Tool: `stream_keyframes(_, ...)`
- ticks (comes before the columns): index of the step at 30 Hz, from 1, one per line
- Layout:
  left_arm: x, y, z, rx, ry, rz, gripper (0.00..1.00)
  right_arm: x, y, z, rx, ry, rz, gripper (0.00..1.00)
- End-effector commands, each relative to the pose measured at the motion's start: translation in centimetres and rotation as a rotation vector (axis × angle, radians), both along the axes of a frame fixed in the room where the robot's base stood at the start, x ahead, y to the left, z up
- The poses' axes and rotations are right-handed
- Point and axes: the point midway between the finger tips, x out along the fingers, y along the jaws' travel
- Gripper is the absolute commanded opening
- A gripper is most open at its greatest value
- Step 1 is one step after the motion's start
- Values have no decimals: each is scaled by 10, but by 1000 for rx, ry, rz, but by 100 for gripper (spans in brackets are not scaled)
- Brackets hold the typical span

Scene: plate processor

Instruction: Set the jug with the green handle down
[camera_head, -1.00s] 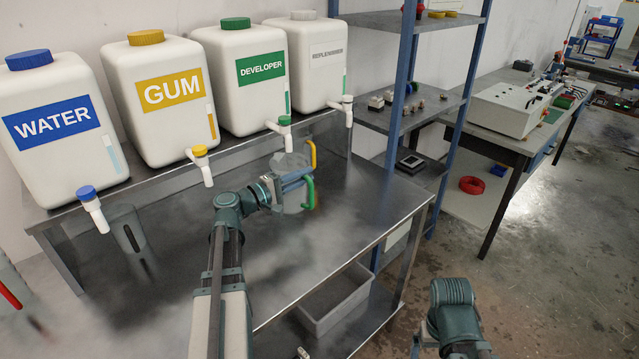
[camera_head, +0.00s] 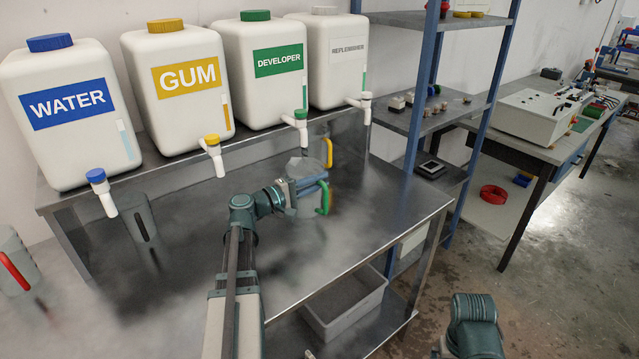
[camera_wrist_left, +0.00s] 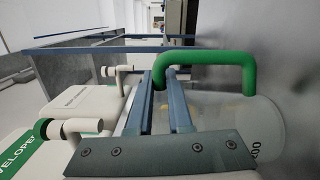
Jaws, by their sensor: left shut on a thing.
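The jug with the green handle (camera_head: 323,198) is held in my left gripper (camera_head: 300,190), over the steel bench (camera_head: 385,205) in front of the developer container. The gripper hides part of the jug. In the left wrist view, the green handle (camera_wrist_left: 210,60) arches past the fingertips of my left gripper (camera_wrist_left: 166,78), and the clear jug body (camera_wrist_left: 265,125) lies at the right. I cannot tell whether its base touches the bench. Part of my right arm shows at the bottom right of the head view; its gripper is out of view.
A yellow jug handle (camera_head: 328,152) shows just behind the held jug. The water (camera_head: 75,140), gum (camera_head: 175,115), developer (camera_head: 262,95) and replenisher (camera_head: 335,80) containers stand on the raised shelf behind.

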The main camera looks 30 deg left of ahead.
Motion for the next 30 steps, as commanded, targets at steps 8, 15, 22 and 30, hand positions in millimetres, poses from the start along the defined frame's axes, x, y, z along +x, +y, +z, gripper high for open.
stream_keyframes(8,0,0,-1,0,0,0,48,0,0,-1,0,0,0,99)
stream_keyframes(15,0,0,0,0,0,0,48,0,0,0,0,0,0,99)
stream_keyframes(22,-25,11,1,0,0,4,48,0,0,1,0,0,0,99)
stream_keyframes(30,-74,36,1,0,0,5,48,0,0,1,0,0,0,99)
